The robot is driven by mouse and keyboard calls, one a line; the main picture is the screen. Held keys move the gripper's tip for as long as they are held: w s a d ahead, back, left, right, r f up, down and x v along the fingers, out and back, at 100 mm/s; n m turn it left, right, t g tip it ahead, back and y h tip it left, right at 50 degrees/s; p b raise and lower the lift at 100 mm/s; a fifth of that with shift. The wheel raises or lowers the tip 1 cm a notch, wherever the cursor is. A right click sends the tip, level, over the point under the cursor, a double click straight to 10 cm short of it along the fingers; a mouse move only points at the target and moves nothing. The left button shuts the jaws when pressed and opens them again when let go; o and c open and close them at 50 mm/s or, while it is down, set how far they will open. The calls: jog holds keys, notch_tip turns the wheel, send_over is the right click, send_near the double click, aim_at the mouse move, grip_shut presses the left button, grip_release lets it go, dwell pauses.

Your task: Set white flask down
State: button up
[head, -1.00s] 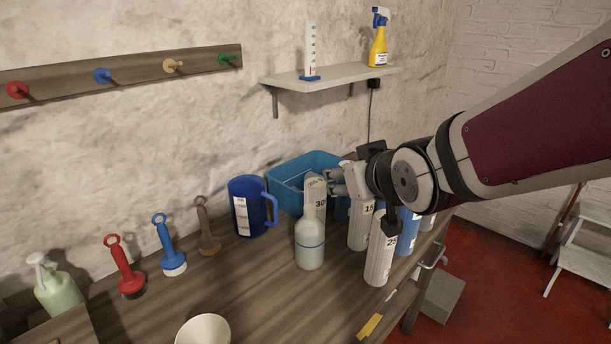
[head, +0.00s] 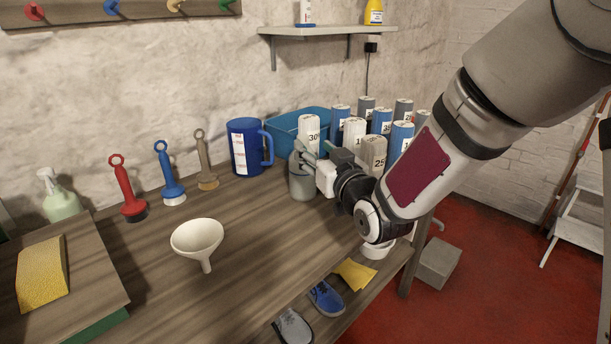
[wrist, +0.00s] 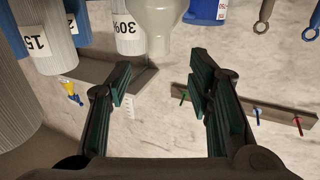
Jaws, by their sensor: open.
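The white flask (head: 302,187) stands upright on the wooden bench (head: 250,265), in front of the 30% cylinder (head: 309,128). My gripper (head: 312,160) is at the flask's upper part, coming from the right, and hides some of it. In the wrist view, which is upside down, the flask (wrist: 158,28) is at the top centre, partly cut off. The open fingers (wrist: 160,85) there are spread apart, with the flask beyond and between their tips. No contact with the flask can be made out.
Several numbered grey and blue cylinders (head: 374,153) crowd right of the flask, close to my arm. A blue jug (head: 245,147) and a blue bin (head: 284,128) stand behind. A funnel (head: 197,238) lies left on the bench. Bare wood lies between funnel and flask.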

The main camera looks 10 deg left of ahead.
aim_at(305, 141)
jog(key=x, duration=0.8)
jog(key=shift+w+d+f, duration=0.1)
jog(key=shift+w+f, duration=0.1)
jog(key=shift+f, duration=0.05)
jog(key=shift+c, duration=0.4)
grip_shut()
